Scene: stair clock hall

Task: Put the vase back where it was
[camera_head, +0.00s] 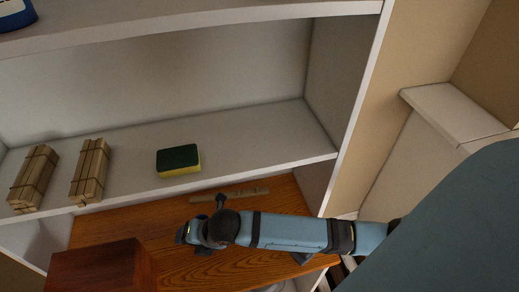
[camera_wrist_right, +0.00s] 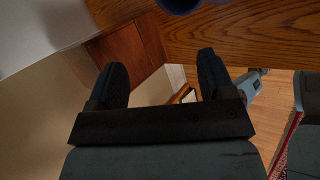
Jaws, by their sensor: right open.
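No vase shows clearly in either view. A dark blue rounded thing (camera_wrist_right: 180,5) is cut off by the top edge of the right wrist view, above the wooden surface; I cannot tell whether it is the vase. My right gripper (camera_head: 198,225) is over the wooden desk top, below the shelf, in the head view. In the right wrist view the right gripper (camera_wrist_right: 162,72) has its fingers spread apart with nothing between them. My left gripper does not show.
On the white shelf (camera_head: 250,135) lie a green and yellow sponge (camera_head: 179,160) and two tied stick bundles (camera_head: 90,171). A blue labelled container (camera_head: 15,14) stands higher up. A reddish-brown box (camera_head: 95,268) is at the desk's (camera_head: 175,260) left. A wooden strip (camera_head: 230,195) lies behind my gripper.

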